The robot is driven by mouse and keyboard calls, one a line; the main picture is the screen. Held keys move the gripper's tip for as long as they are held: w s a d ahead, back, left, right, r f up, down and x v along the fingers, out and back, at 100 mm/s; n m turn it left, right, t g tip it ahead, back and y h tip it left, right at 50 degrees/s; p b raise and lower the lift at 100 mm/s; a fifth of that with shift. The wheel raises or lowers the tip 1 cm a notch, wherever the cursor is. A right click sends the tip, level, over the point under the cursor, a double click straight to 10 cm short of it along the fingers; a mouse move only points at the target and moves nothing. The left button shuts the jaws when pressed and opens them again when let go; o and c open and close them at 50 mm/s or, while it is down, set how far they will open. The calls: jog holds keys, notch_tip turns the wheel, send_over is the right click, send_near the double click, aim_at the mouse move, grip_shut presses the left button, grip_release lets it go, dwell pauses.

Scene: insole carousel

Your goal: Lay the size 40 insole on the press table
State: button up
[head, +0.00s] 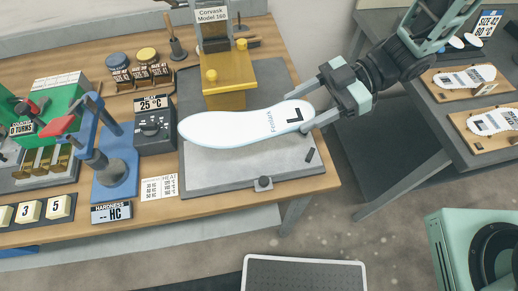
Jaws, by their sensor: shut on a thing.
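A white insole (235,126) with small lettering and a black L-shaped mark extends left from my gripper (304,109). My gripper is shut on its right end, with one finger along each side. The insole lies flat over the grey plate (225,175) in front of the yellow press (229,80), which I take to be the press table. A shadow shows below the insole; I cannot tell whether it touches the plate. No size number is readable on it.
Left of the plate stand a dark heat dial box (154,132) and a blue hardness tester (115,172). A green counter machine (50,115) is further left. More insoles lie on wooden boards (437,87) on the right table. A mint-green machine (470,250) is at lower right.

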aim_at(297, 145)
notch_tip(297, 145, down, 10)
jog(key=shift+r+p, duration=0.2)
jog(key=shift+p, duration=0.4)
jog(key=shift+f, duration=0.2)
